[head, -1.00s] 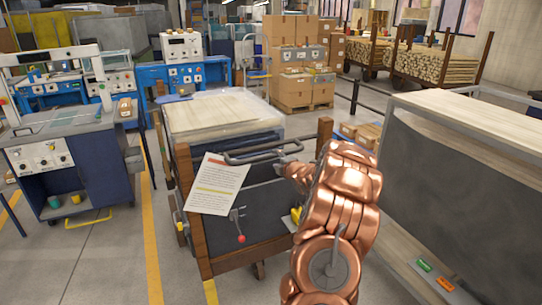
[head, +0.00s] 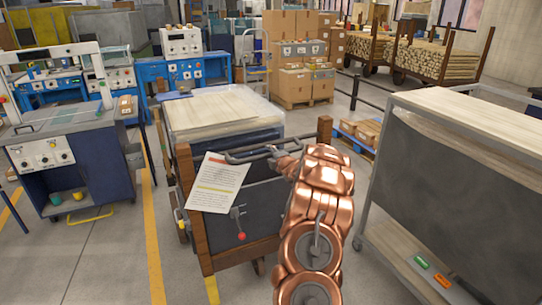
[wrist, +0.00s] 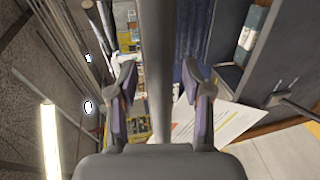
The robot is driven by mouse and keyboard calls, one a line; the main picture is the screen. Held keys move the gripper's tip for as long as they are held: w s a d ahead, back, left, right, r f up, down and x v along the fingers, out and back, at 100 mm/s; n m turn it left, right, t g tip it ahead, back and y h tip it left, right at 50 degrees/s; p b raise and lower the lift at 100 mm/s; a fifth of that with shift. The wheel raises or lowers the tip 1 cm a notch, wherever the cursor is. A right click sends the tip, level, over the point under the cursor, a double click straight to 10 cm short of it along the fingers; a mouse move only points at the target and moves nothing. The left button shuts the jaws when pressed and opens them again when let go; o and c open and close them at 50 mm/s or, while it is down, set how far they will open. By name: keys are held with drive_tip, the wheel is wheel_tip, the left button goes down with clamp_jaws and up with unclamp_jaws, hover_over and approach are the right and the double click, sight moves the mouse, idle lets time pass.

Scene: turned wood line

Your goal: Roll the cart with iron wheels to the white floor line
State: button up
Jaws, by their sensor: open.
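A cart (head: 255,200) with wooden corner posts and dark panels stands right ahead, loaded with pale boards under clear wrap. A small dark wheel (head: 258,266) shows under it; I cannot tell its material. Its grey handle bar (head: 240,157) runs across the near end. My gripper (head: 278,152) is at the right part of this bar. In the wrist view my gripper (wrist: 160,85) is open, with the bar (wrist: 158,60) passing between its fingers. I see no clear white floor line; the floor lines in view are yellow.
A printed sheet (head: 217,183) and a red-knobbed lever (head: 240,222) are on the cart's near end. A grey rack (head: 440,190) stands close on the right. A workbench (head: 75,160) stands left, beyond a yellow line (head: 150,235). Boxes on a pallet (head: 295,60) and log carts (head: 440,60) are behind.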

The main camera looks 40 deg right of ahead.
drive_tip(key=shift+c, duration=0.5)
clamp_jaws()
drive_tip(key=shift+f, duration=0.1)
